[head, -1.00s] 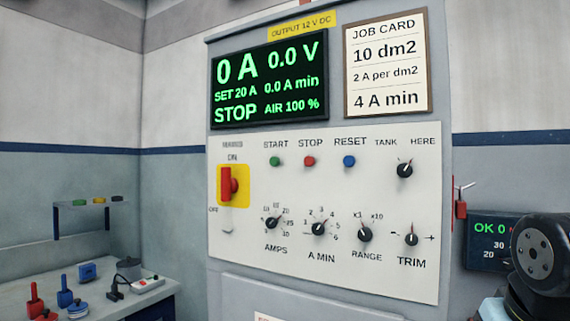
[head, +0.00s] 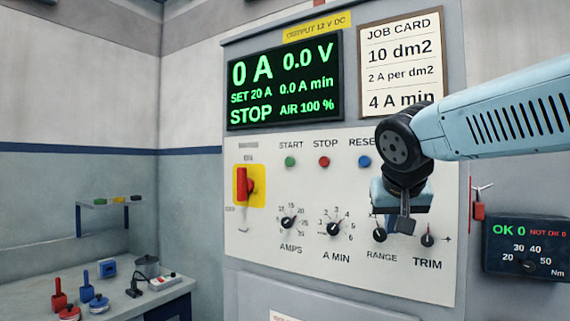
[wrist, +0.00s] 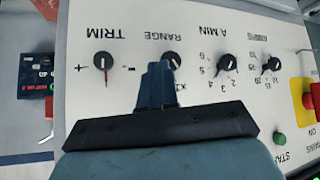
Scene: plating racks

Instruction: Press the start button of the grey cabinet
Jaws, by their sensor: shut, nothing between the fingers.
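The grey cabinet (head: 233,190) fills the middle of the head view with a white control panel. Its green start button (head: 290,161) sits under the word START, left of a red stop button (head: 324,161) and a blue reset button (head: 364,160). In the wrist view, which is upside down, the green start button (wrist: 279,138) is at the lower right. My gripper (head: 404,224) is shut and empty, in front of the right part of the panel near the range and trim knobs. Its closed fingers also show in the wrist view (wrist: 156,82). The display reads STOP, 0 A.
A red mains switch (head: 242,184) on a yellow plate is left of the knobs. My arm hides the tank knob and part of RESET. A dark box (head: 525,250) is at the right. A bench (head: 175,292) with small tools stands at the lower left.

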